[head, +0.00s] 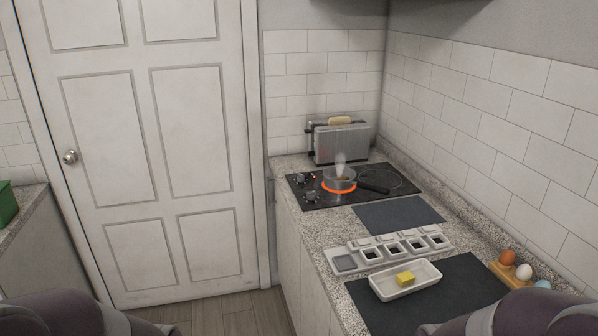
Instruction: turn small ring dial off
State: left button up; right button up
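A black hob (325,203) is set in the speckled counter. A small pan (340,184) with a dark handle (374,188) sits on a ring glowing orange (339,190), and steam rises from it. A larger unlit ring (398,179) lies at the right of the hob. Dark dials with pale tops stand along the hob's left edge, some at the back (300,180) and some at the front (311,197). Their markings are too small to read, so I cannot tell which belongs to which ring. Neither gripper is in view; only parts of my arms show at the bottom corners.
A toaster (341,144) with bread stands behind the hob. In front are a dark mat (396,214), a rack of small containers (345,263), a white dish (431,272) with butter (405,279), and eggs (507,257) in a wooden holder. A closed white door (150,150) is at left.

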aim_at(300, 178)
jog(key=i+j, duration=0.25)
jog(key=i, duration=0.25)
jog(key=i+j, duration=0.25)
jog(key=i, duration=0.2)
jog(key=i+j, duration=0.25)
jog(key=i, duration=0.25)
jog(key=i+j, duration=0.3)
jog(key=i, duration=0.15)
jog(key=i+j, duration=0.25)
jog(key=i, duration=0.25)
